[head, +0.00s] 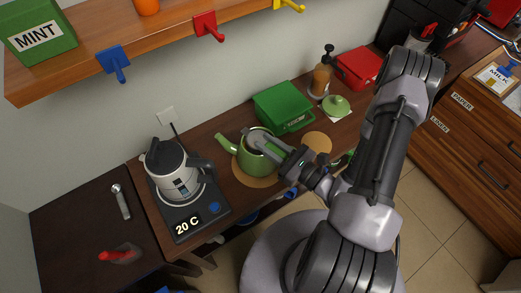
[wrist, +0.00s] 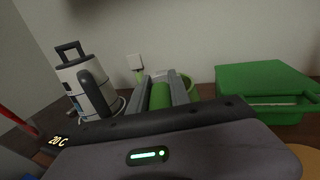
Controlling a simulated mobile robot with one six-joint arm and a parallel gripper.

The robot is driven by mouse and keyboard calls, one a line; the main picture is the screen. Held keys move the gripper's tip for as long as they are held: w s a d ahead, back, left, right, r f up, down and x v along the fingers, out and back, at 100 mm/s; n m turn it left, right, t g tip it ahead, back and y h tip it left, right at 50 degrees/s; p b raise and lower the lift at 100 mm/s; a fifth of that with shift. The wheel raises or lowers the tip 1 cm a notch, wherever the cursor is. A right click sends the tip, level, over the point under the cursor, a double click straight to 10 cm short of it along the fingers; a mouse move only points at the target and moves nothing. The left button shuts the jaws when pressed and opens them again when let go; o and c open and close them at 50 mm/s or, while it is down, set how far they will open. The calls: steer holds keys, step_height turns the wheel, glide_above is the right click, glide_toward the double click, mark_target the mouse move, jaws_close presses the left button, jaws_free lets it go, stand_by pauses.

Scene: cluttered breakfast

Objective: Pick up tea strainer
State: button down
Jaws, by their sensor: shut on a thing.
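My gripper (head: 262,141) reaches over the open top of a green teapot (head: 252,164) from the right. In the wrist view, a green thing (wrist: 160,96) shows between the two grey fingers, and my gripper is shut on it. I cannot tell whether it is part of the teapot or of a strainer in its mouth. The teapot's rim (wrist: 187,82) shows just behind the fingers. No tea strainer can be clearly made out; the teapot's inside is largely hidden by my fingers. A metal utensil with a round head (head: 122,202) lies on the dark left table; its kind is unclear.
A white and grey kettle (head: 176,178) stands on its base, reading 20 C, left of the teapot. A green box (head: 283,105) stands behind right, near a green lid (head: 337,104). A shelf with hooks (head: 160,35) overhangs the back. A red-handled item (head: 118,254) lies at left.

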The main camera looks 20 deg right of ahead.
step_height(320, 180, up, 18)
steer(key=p, duration=1.4)
